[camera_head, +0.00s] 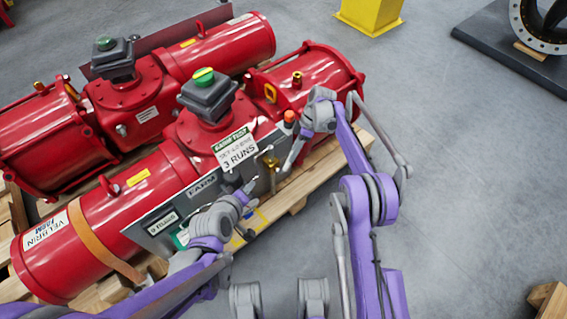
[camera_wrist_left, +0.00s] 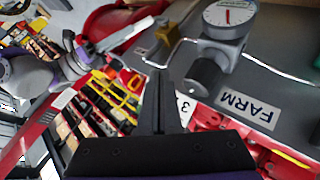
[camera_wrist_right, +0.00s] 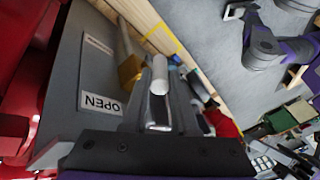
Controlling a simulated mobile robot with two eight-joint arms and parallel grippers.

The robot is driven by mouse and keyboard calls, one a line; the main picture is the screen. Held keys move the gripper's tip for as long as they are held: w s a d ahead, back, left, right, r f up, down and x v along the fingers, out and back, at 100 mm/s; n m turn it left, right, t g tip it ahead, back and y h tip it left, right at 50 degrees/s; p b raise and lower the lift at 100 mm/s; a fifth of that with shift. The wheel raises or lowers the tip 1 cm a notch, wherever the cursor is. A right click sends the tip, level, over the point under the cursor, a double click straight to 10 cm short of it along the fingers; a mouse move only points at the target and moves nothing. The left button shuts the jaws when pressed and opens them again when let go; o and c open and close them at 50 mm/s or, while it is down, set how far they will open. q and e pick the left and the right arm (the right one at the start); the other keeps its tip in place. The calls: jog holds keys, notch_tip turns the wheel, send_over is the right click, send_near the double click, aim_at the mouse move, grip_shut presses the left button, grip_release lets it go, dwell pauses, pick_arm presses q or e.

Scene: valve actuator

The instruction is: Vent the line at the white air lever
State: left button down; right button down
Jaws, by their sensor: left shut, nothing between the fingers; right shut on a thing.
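The white air lever (camera_wrist_right: 160,76) shows as a short white rod between the fingertips of my right gripper (camera_wrist_right: 158,95) in the right wrist view. That gripper is shut on it, and the fingers hide part of it. In the head view my right gripper (camera_head: 287,167) is at the right end of the grey panel (camera_head: 215,190), by the brass fitting (camera_head: 270,162).
A round gauge (camera_wrist_left: 229,14) with a grey knob is on the panel close to my left gripper. Red actuators (camera_head: 100,230) lie on wooden pallets (camera_head: 340,160). A yellow stand (camera_head: 370,15) is at the back.

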pick_arm(q)
jog(key=w+d+f+n+t, duration=0.2)
jog(key=w+d+f+n, duration=0.1)
jog(key=w+d+f, duration=0.1)
jog(key=n+h, duration=0.1)
send_over(286, 164)
jog(key=s+a, duration=0.4)
jog(key=a, duration=0.1)
notch_tip(286, 164, down, 4)
jog(key=shift+t, duration=0.3)
jog(key=shift+w+d+f, duration=0.35)
jog(key=shift+d+f, duration=0.05)
jog(key=shift+d, duration=0.25)
jog(key=shift+w+d+f, duration=0.35)
jog(key=shift+d+f, duration=0.1)
jog(key=shift+d, duration=0.25)
jog(key=shift+w+d+f, duration=0.35)
jog(key=shift+d+f, duration=0.05)
jog(key=shift+d, duration=0.25)
